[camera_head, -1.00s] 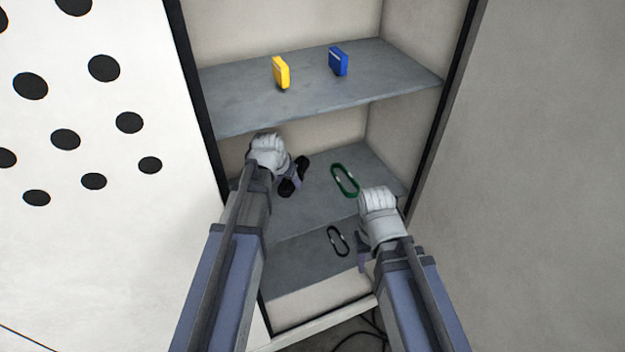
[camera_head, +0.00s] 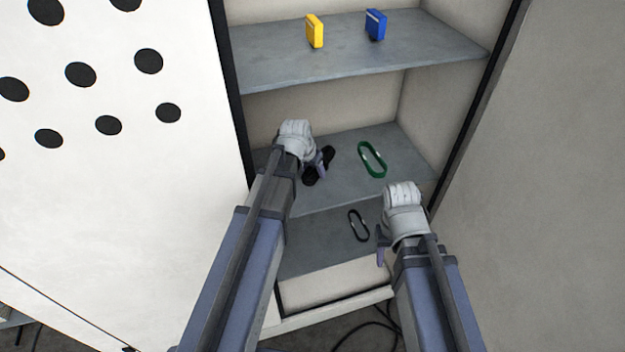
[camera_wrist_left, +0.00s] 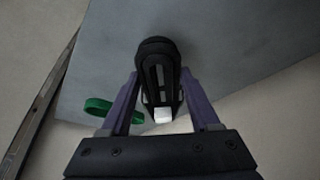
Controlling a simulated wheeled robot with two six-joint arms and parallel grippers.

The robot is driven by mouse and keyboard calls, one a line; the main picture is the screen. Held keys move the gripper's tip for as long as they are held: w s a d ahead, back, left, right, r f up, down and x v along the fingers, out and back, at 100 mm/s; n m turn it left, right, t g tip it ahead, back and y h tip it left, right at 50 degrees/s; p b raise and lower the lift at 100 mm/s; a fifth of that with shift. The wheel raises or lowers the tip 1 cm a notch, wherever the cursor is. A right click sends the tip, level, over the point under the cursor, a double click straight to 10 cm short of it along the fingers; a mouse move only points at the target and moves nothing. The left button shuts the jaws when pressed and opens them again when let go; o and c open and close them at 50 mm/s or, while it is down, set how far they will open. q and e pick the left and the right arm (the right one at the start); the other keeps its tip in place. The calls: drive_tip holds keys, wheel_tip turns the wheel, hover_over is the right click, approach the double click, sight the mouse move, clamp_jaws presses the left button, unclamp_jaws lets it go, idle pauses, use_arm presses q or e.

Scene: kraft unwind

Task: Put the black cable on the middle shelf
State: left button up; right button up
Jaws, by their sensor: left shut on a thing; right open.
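A black cable (camera_head: 313,181), bundled into a thick oblong shape, is between the fingers of my left gripper (camera_head: 320,163). In the left wrist view the purple fingers (camera_wrist_left: 160,106) close on both sides of the cable (camera_wrist_left: 157,62), which has grey slots and a white end. The cable shows over the middle shelf (camera_head: 345,185); I cannot tell whether it touches it. A green loop (camera_head: 362,156) lies on that shelf, right of the cable; it also shows in the left wrist view (camera_wrist_left: 98,106). My right gripper (camera_head: 380,246) is open and empty in front of the lower shelf.
A thin black loop (camera_head: 351,222) lies on the lower shelf (camera_head: 310,245). A yellow box (camera_head: 314,31) and a blue box (camera_head: 375,25) stand on the upper shelf (camera_head: 340,55). A white panel with black holes (camera_head: 110,200) stands at the left. Dark cables (camera_head: 365,325) lie on the floor.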

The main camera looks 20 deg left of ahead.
use_arm(q)
drive_tip(key=shift+f+b, duration=1.25)
drive_tip(key=shift+f, duration=0.3)
drive_tip(key=shift+f, duration=0.25)
drive_tip(key=o, duration=1.4)
drive_tip(key=shift+r, duration=0.1)
drive_tip(key=d+p+v, duration=0.1)
drive_tip(key=p+v, duration=1)
drive_tip(key=v, duration=0.1)
drive_tip(key=s+d+g, duration=0.1)
drive_tip(key=s+d, duration=0.3)
drive_tip(key=s, duration=0.1)
drive_tip(key=s+d+m+g+y, duration=0.1)
drive_tip(key=s+d+g, duration=0.1)
drive_tip(key=s+d, duration=0.3)
drive_tip(key=s+d+f+g+y, duration=0.1)
drive_tip(key=s+d+g, duration=0.1)
drive_tip(key=s+d, duration=0.3)
drive_tip(key=shift+s+f, duration=0.1)
drive_tip(key=shift+s, duration=0.95)
